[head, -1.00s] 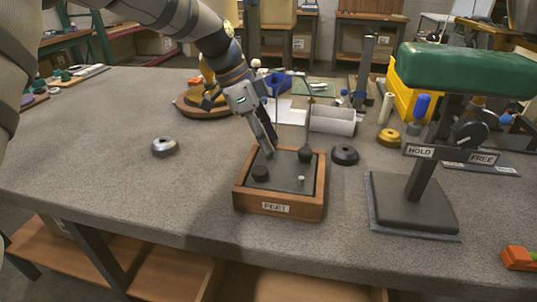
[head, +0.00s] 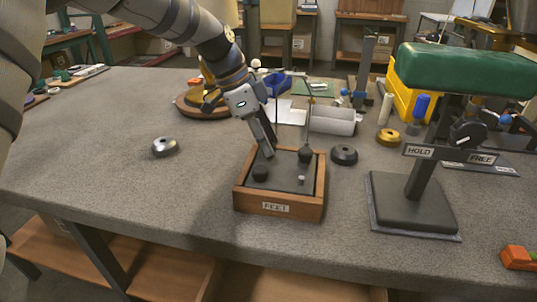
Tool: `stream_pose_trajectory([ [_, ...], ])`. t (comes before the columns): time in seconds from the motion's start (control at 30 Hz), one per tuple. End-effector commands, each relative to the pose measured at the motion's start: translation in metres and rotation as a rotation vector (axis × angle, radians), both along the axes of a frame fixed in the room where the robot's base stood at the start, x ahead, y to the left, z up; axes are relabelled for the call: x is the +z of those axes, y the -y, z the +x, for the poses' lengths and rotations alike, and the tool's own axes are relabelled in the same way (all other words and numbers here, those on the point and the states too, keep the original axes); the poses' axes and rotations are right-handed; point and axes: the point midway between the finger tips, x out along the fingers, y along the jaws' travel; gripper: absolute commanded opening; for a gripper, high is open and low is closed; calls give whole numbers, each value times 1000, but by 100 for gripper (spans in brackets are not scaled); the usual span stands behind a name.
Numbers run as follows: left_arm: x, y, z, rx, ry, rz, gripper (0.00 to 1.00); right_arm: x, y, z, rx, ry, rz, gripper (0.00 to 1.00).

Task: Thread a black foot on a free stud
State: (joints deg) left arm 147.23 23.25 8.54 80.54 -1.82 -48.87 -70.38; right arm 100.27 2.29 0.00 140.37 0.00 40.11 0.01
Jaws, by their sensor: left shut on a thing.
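The wooden tray labelled FEET (head: 238,192) stands on the grey table in the middle of the head view, with a dark inner plate. A small black foot (head: 260,173) is at the plate's left part. My left gripper (head: 267,155) reaches down over the tray, fingers close together, its tips at the top of this foot. It appears shut on the foot; the contact is small and partly hidden. A short pale stud (head: 301,180) stands bare at the right front of the plate. A dark rounded piece (head: 305,156) is at the back right. My right gripper is not in view.
A stand with a green top (head: 465,72) and HOLD/FREE dial is at the right. The table's left front is clear.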

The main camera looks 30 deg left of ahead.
Motion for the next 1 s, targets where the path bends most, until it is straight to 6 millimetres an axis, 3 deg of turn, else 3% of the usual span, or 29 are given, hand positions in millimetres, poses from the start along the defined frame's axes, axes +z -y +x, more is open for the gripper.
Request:
stream_pose_trajectory([
  [0.27, -1, 0, 0, 0, -1, 0, 10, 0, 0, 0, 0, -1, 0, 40],
  [0.3, -1, 0, 0, 0, -1, 0, 21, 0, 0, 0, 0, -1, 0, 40],
  [0.4, -1, 0, 0, -1, -3, 1, 0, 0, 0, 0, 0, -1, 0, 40],
  [1.0, -6, 0, -1, -3, -8, 0, 0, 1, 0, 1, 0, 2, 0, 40],
])
